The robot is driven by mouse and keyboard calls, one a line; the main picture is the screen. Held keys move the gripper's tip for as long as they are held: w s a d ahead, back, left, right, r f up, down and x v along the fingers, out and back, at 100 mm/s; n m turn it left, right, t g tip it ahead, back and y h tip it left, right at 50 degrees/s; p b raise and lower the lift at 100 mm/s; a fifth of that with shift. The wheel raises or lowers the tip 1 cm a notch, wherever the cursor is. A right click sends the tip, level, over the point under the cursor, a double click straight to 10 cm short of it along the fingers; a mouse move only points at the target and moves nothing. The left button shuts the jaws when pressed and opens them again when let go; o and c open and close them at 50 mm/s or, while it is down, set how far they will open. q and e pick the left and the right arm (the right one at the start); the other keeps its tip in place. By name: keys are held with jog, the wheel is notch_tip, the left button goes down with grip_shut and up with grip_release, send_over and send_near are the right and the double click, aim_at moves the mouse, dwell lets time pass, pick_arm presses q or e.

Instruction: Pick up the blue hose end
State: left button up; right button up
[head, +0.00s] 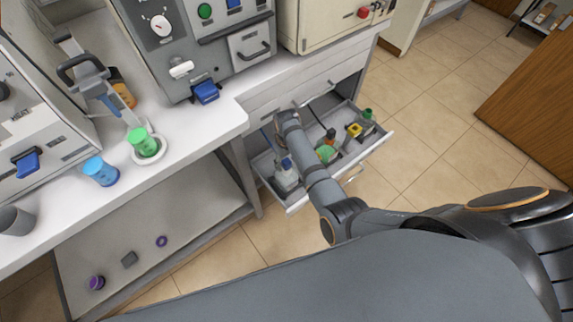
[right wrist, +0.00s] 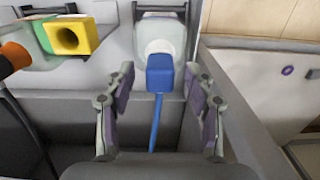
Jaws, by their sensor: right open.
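The blue hose end (right wrist: 160,73) is a small blue block on a thin blue hose, in front of a clear, whitish bottle (right wrist: 160,35) in the right wrist view. In the head view a blue top (head: 286,163) shows on a pale bottle (head: 286,178) in the open drawer. My right gripper (right wrist: 159,88) is open, with one finger on each side of the blue hose end and visible gaps. In the head view my right arm reaches into the drawer, and its fingers are hidden. My left gripper is not in view.
The open drawer (head: 377,146) also holds a yellow-topped bottle (head: 354,130) and green items. Its walls stand close around my right gripper. The white counter (head: 205,122) is left of the drawer, with a green-capped jar (head: 143,142) and a blue jar (head: 101,171).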

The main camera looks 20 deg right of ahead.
jog(key=shift+f, duration=0.55)
jog(key=shift+c, duration=0.4)
